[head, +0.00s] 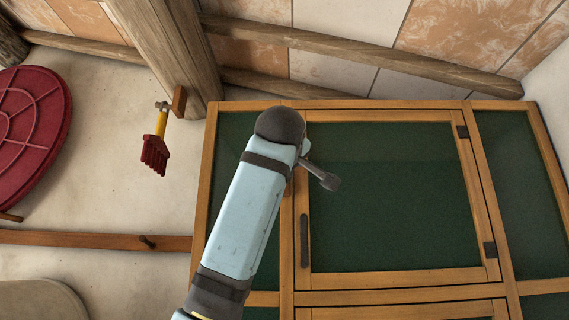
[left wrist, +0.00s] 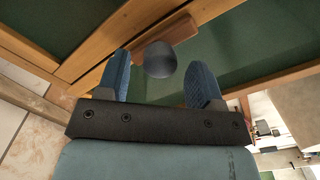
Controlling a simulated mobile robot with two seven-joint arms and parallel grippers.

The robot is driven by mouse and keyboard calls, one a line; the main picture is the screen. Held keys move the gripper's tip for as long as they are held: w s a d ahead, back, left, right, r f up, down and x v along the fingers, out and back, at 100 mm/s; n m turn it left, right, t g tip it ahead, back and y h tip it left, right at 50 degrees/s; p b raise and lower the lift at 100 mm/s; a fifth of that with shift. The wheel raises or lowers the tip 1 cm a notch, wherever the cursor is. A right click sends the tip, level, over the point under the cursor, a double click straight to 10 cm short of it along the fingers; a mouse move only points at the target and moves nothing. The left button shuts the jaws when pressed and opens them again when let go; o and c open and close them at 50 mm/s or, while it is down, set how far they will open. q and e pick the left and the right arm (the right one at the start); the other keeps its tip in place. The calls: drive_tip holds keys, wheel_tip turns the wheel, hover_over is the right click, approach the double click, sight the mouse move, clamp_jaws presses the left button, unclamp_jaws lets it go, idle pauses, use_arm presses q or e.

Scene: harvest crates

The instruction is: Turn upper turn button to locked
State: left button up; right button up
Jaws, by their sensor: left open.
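My left gripper (left wrist: 160,80) is open, with one blue finger on each side of the knob. I cannot tell whether either finger touches it. In the head view my left arm covers the gripper and most of the button area. The cabinet's upper door (head: 390,190) has a wooden frame and green panel and looks closed.
A red-bristled brush (head: 154,152) hangs from a wooden post (head: 165,50). A red round lid (head: 30,135) is at far left. A wooden rail (head: 95,240) runs left of the cabinet.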

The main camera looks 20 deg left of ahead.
use_arm(q)
drive_tip(key=shift+x, duration=0.85)
drive_tip(key=shift+w+a, duration=0.1)
drive_tip(key=shift+w, duration=0.25)
drive_tip(key=c, duration=0.9)
